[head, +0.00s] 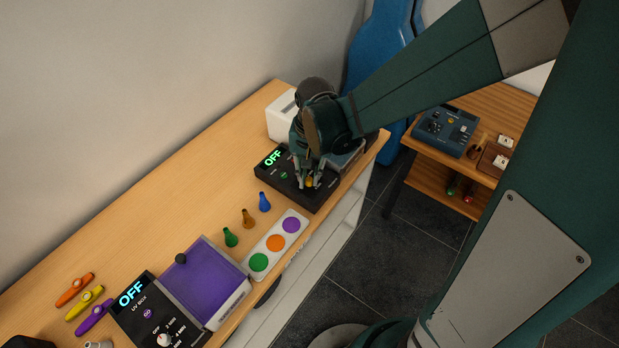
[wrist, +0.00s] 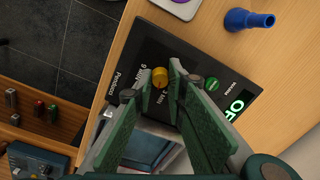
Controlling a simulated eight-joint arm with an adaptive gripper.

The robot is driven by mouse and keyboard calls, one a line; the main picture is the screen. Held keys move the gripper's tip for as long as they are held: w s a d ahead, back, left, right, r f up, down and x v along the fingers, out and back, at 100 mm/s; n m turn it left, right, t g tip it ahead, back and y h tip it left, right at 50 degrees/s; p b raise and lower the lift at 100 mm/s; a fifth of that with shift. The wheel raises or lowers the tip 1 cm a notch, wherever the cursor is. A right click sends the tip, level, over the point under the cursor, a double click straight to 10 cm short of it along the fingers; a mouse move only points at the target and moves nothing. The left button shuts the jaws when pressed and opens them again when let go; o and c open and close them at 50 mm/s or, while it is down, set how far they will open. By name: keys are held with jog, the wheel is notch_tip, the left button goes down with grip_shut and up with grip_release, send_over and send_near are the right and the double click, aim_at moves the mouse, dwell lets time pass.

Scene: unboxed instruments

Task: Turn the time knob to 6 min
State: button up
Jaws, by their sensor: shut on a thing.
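A black instrument box (head: 304,194) with a lit OFF display stands at the far end of the wooden bench. Its yellow time knob (head: 310,183) shows between my fingertips. In the wrist view the knob (wrist: 159,79) sits on the black panel (wrist: 139,49), beside small white minute labels and a green button (wrist: 213,84). My gripper (head: 308,180) points down over the panel, shut on the knob. It also shows in the wrist view (wrist: 160,88), with its fingers on both sides of the knob. I cannot tell which mark the knob points to.
A second black box labelled UV BOX (head: 150,308), with a purple lid (head: 205,281), stands nearer on the bench. Several coloured pegs (head: 248,218) and a white tray with coloured discs (head: 303,217) lie between. A white box (head: 279,113) is behind my gripper. A lower side table (head: 400,165) stands right.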

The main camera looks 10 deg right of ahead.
aim_at(311, 180)
jog(key=m+b, duration=0.1)
jog(key=m, duration=0.5)
jog(key=shift+m, duration=0.3)
dwell(0.4)
jog(key=o, duration=0.9)
jog(key=shift+r, duration=0.15)
jog(key=shift+s+d+r, duration=0.1)
jog(key=shift+r, duration=2.85)
jog(key=shift+s+d+r, duration=0.1)
jog(key=shift+r, duration=2.8)
